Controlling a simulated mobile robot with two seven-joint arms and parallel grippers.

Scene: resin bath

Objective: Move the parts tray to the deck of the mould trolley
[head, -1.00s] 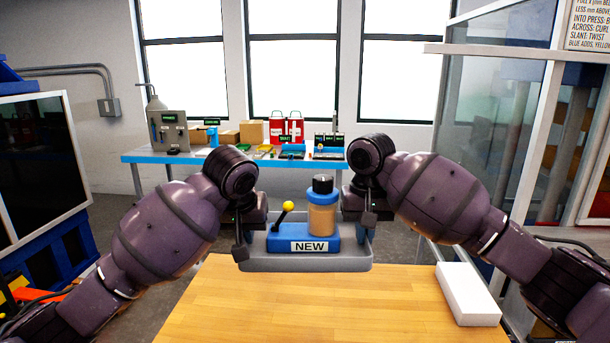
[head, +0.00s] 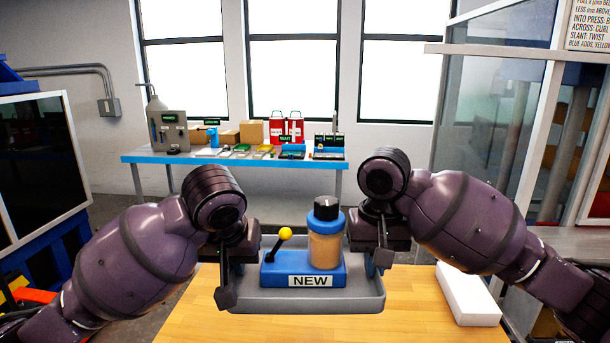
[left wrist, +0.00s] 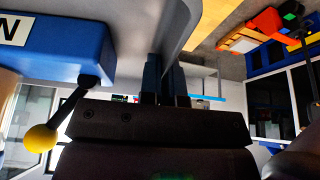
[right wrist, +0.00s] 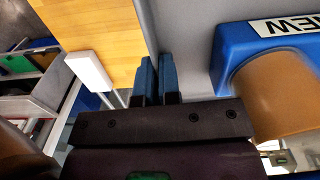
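The parts tray (head: 300,300) is a grey shallow tray. It carries a blue block labelled NEW (head: 308,268) with a yellow-knobbed lever and an amber jar (head: 326,235) with a dark cap. My left gripper (head: 228,290) is at the tray's left wall, and in the left wrist view its blue fingers (left wrist: 165,75) close on the grey wall. My right gripper (head: 378,262) is at the right wall, its blue fingers (right wrist: 157,78) on either side of the rim in the right wrist view. The tray appears held above the wooden surface. The mould trolley is not identifiable.
A wooden tabletop (head: 320,328) lies below the tray, with a white block (head: 466,294) at its right. A blue-edged bench (head: 240,158) with several bins and bottles stands at the back by the windows. A glass-panelled enclosure (head: 490,110) is at the right.

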